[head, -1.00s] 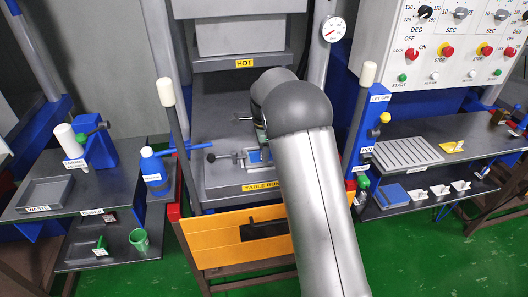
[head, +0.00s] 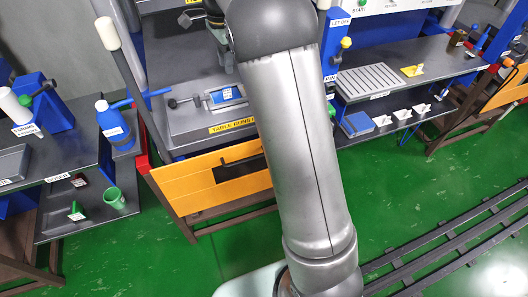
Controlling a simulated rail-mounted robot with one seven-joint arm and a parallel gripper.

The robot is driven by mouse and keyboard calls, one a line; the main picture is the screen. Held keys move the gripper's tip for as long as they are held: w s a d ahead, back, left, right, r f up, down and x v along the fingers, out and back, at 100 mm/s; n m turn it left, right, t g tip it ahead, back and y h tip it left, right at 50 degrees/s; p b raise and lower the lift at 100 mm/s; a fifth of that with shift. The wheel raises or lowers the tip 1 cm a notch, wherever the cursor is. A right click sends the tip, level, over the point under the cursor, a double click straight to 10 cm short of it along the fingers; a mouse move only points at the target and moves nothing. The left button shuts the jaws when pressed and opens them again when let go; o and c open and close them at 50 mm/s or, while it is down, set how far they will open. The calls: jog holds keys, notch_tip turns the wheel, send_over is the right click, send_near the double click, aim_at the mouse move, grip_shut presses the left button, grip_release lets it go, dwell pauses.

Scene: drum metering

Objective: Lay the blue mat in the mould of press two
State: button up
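The mould (head: 212,103) is a small metal frame on the grey press table, left of my arm. My gripper (head: 229,66) is partly visible above and behind the mould, at the left of my arm's elbow. It appears apart from the blue piece. Its fingers are small and partly hidden, so their opening does not show. No number for this press is readable.
A stack of blue mats (head: 357,123) lies on the lower right shelf beside several white scoops. A slotted grey tray (head: 366,80) is above it. A blue bottle (head: 113,124) stands on the left bench. An orange panel (head: 215,180) fronts the press. Upright press bars flank the table.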

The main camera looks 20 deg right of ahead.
jog(key=s+f+n, duration=0.3)
jog(key=s+n, duration=0.5)
jog(key=s, duration=0.9)
jog(key=s+f+n, duration=0.4)
jog(key=s+n, duration=0.4)
jog(key=s, duration=1)
jog(key=shift+s+a+n, duration=0.15)
jog(key=shift+a+n, duration=0.15)
jog(key=shift+a, duration=0.1)
